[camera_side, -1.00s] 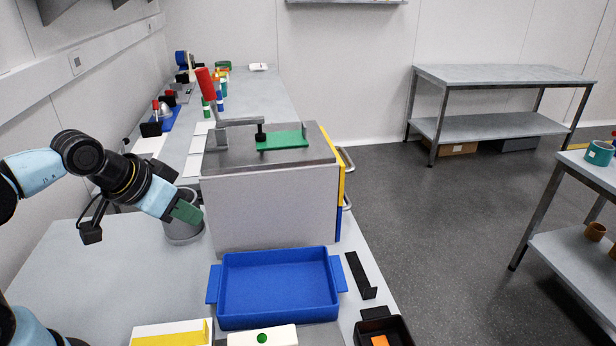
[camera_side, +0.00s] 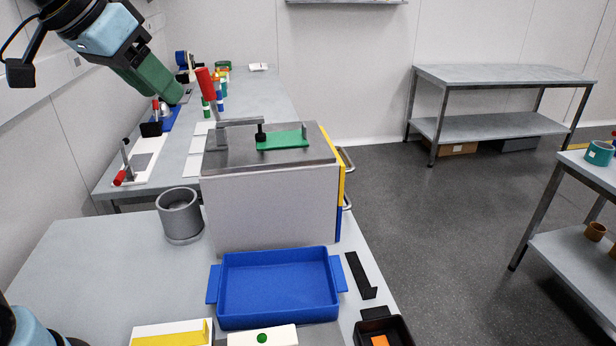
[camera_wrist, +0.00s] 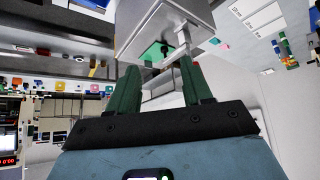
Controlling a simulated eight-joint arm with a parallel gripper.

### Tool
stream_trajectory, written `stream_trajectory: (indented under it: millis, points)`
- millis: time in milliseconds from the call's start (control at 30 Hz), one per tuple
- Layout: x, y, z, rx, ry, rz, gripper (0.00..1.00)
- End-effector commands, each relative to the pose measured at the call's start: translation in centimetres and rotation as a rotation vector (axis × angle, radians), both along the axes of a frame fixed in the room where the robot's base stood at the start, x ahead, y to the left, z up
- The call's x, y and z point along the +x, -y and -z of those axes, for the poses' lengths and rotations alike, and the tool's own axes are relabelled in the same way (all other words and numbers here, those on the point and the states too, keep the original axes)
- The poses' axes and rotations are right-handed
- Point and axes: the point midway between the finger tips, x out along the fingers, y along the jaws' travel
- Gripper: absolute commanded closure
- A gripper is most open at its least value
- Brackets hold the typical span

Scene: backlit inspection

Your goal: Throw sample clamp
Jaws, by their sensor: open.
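The sample clamp stands on the metal top of a grey box (camera_side: 268,205). Its red handle (camera_side: 205,84) stands nearly upright, leaning slightly left. Its metal arm (camera_side: 238,122) reaches right to a black tip (camera_side: 260,133) at the left end of a green plate (camera_side: 284,141); I cannot tell if the tip presses on it. My gripper (camera_side: 174,91) is raised left of the handle, apart from it. In the wrist view the green fingers (camera_wrist: 160,80) are spread with nothing between them, and the box with the green plate (camera_wrist: 155,51) shows beyond them.
A grey cup (camera_side: 180,215) stands left of the box. A blue tray (camera_side: 278,285) lies in front, with a black bracket (camera_side: 361,275) to its right. Another red-handled fixture (camera_side: 125,172) sits on the back bench. The bench front left is clear.

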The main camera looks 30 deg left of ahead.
Motion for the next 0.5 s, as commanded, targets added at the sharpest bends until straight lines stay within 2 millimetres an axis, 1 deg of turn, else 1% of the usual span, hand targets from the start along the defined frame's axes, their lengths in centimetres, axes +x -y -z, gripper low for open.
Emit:
stream_trajectory:
  millis: [33,67,100,200,500]
  points:
    - [0.0,0.0,-0.9,0.000,0.000,0.000,0.50]
    - [0.0,0.0,-1.4,0.000,0.000,0.000,0.50]
    - [0.2,-0.2,-0.7,-0.014,-0.013,0.000,0.50]
    - [0.7,-0.4,0.2,-0.051,-0.037,0.016,0.50]
    - [2.3,-1.1,2.5,-0.191,-0.063,0.095,0.50]
